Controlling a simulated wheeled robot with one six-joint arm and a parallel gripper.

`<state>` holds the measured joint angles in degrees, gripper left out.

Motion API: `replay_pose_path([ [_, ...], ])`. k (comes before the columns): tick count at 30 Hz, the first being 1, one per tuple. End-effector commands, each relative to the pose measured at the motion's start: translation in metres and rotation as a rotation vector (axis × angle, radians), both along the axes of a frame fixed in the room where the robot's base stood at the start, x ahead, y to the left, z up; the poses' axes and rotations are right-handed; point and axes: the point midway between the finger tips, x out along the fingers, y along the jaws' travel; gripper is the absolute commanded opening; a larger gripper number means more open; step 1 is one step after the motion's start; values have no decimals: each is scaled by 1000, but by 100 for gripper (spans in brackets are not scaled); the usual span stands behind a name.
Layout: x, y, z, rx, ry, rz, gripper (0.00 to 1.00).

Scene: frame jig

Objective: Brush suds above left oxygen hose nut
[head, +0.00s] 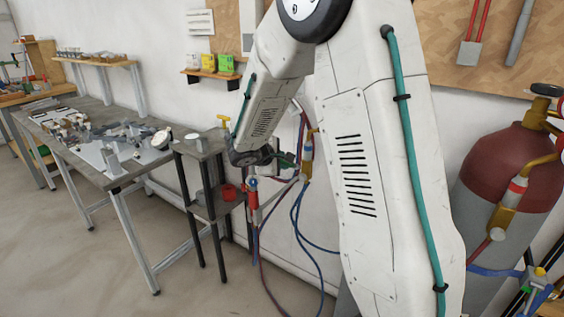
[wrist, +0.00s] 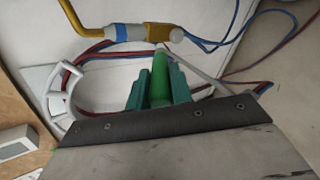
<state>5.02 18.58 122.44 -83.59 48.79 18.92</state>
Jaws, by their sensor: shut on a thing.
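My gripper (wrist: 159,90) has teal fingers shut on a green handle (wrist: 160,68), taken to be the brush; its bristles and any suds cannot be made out. In the head view, my gripper (head: 286,160) is small and partly hidden, beside a brass-and-blue fitting (head: 308,152) near the wall. In the wrist view, a fitting (wrist: 140,33) with a brass pipe, blue band, yellow body and pale round end lies just beyond the handle's tip; I cannot tell whether they touch. Blue hose (wrist: 205,43) runs close by. I cannot tell which part is the left oxygen hose nut.
A small dark stand (head: 205,147) holds a red cup (head: 229,192) on its lower shelf. A grey workbench (head: 105,150) with metal parts stands left. A maroon-topped cylinder (head: 515,165) stands right. Loose hoses (head: 300,225) hang below my gripper. A white curved bracket (wrist: 62,95) is left in the wrist view.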

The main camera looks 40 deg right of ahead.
Motion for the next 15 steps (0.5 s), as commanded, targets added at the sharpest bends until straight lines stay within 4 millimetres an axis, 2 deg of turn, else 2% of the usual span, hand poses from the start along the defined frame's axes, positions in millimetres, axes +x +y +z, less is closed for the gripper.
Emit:
replay_pose_path([
  [15, 3, -9, 0, 0, 0, 0, 0],
])
